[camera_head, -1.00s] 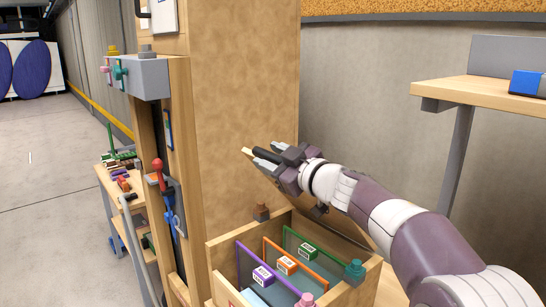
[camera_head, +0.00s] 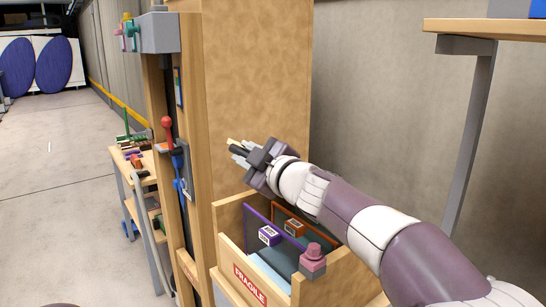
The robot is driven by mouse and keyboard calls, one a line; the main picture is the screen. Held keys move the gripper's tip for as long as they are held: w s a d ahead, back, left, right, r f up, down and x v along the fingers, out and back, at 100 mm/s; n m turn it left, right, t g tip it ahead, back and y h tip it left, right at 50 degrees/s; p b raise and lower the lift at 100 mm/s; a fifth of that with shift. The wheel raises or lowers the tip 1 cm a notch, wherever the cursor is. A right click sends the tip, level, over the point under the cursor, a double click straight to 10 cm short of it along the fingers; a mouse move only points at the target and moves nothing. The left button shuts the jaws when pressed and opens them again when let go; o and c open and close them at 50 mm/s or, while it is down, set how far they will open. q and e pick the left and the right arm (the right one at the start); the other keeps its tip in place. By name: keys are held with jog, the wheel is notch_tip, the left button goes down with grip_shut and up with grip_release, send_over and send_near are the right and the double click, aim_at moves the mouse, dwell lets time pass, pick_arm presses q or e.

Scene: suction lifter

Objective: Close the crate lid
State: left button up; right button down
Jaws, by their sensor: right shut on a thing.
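The wooden crate (camera_head: 288,300), with a red FRAGILE label on its front, stands open at bottom centre. Framed panels, purple (camera_head: 272,222) and orange (camera_head: 292,221), stand upright inside it with small labelled blocks. A pink knobbed catch (camera_head: 313,258) sits at the crate's front right. My left gripper is not in view.
A tall wooden column (camera_head: 257,80) stands right behind the crate, with a red-handled lever (camera_head: 168,135) on its left side. A cart (camera_head: 128,175) with small parts stands at left. A shelf (camera_head: 490,28) overhangs at upper right. Open floor lies far left.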

jog(key=s+a+f+n+b, duration=0.1)
jog(key=a+f+n+b, duration=0.1)
jog(key=f+b, duration=0.6)
jog(key=s+a+f+n+b, duration=0.2)
jog(key=f+n+b, duration=0.1)
jog(key=f+b, duration=0.6)
jog(key=shift+s+a+f+b, duration=0.2)
jog(key=shift+s+f+b, duration=0.1)
jog(key=shift+f, duration=0.6)
jog(key=c, duration=1.1)
grip_release()
jog(key=shift+w, duration=0.1)
jog(key=shift+o, duration=0.2)
jog(key=shift+r, duration=0.1)
